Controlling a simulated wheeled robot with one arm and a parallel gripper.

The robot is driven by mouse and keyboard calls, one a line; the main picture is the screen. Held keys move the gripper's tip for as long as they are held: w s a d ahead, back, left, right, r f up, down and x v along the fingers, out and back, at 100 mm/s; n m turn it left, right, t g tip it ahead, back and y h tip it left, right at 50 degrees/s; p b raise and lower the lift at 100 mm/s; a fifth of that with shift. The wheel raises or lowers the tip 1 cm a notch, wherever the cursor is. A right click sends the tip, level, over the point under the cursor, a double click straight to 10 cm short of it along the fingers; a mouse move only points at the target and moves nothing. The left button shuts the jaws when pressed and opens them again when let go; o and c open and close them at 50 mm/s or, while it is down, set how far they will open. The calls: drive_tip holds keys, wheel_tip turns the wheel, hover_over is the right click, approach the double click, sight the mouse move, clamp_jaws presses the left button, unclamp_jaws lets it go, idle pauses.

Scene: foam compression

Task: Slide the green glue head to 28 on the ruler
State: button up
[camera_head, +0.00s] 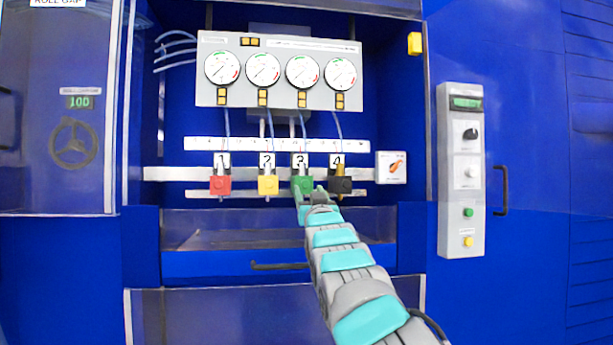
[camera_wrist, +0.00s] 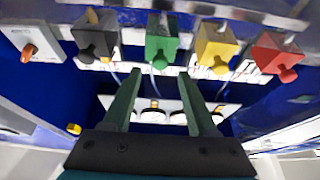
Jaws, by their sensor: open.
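The green glue head (camera_head: 302,184), labelled 3, sits on a rail between the yellow head (camera_head: 268,184) and the black head (camera_head: 340,185). The white ruler (camera_head: 350,146) runs above the heads; its numbers are too small to read. My gripper (camera_head: 308,196) is just in front of and below the green head, its fingers partly hidden by my arm. In the wrist view, turned upside down, my gripper (camera_wrist: 157,78) is open and empty. The green head (camera_wrist: 161,42) lies beyond the fingertips, roughly centred between them, and appears apart from both.
A red head (camera_head: 220,184) is at the far left of the rail. A panel of several gauges (camera_head: 282,100) hangs above, with hoses down to the heads. A white box with an orange knob (camera_head: 391,168) is at the rail's right end. A ledge (camera_head: 230,262) lies below.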

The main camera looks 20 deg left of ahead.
sight(306, 185)
drive_tip(key=shift+p+x, duration=0.85)
drive_tip(key=shift+x, duration=0.2)
drive_tip(key=shift+w+a+r+p, duration=0.25)
drive_tip(key=shift+w+a+p, duration=0.1)
drive_tip(key=shift+w+p, duration=0.15)
drive_tip(key=shift+w+a+p, duration=0.2)
drive_tip(key=shift+w+p, duration=0.1)
drive_tip(key=shift+w, duration=0.15)
drive_tip(key=shift+c, duration=0.2)
clamp_jaws()
